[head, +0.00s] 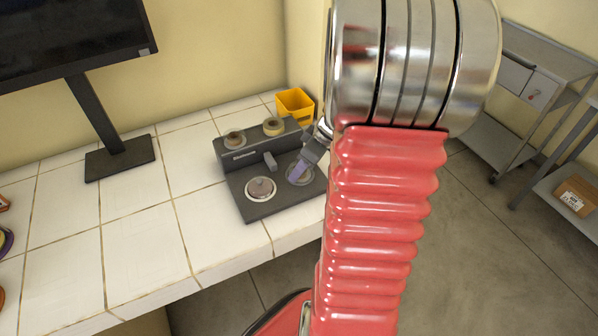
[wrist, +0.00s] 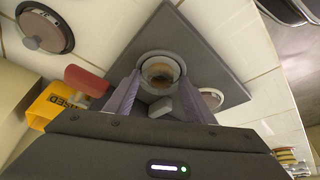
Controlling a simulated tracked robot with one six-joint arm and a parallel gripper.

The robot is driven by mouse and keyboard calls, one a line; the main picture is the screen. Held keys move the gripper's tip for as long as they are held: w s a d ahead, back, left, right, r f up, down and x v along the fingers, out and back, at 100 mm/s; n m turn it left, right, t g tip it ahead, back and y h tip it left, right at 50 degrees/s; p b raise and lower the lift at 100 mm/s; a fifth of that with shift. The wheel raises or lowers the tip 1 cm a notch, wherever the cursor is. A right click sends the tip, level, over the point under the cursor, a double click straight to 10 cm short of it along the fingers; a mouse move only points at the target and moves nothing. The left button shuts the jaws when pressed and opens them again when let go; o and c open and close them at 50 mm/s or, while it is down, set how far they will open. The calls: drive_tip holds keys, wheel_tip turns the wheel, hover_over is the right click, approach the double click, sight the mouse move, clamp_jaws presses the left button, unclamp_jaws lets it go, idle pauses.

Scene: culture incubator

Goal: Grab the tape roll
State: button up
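A tape roll (wrist: 160,72) with a grey outer ring and brown inside shows in the wrist view, over a dark grey stand. My gripper (wrist: 163,80) has its two purple fingers spread on either side of this roll. I cannot tell whether they touch it. In the head view, my gripper (head: 299,172) reaches down over the right round spot of the stand (head: 262,208), where its fingers partly cover a round thing.
A round disc (head: 260,188) lies at the stand's left front, with a small grey knob (head: 270,160) behind it. A yellow bin (head: 295,105) stands behind. A red cylinder (wrist: 87,80) shows near the bin in the wrist view. White tiles to the left are clear up to a monitor (head: 120,156).

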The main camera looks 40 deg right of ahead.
drive_tip(key=c, duration=0.5)
drive_tip(key=shift+r, duration=0.1)
wheel_tip(320, 180, up, 10)
idle(0.4)
idle(0.5)
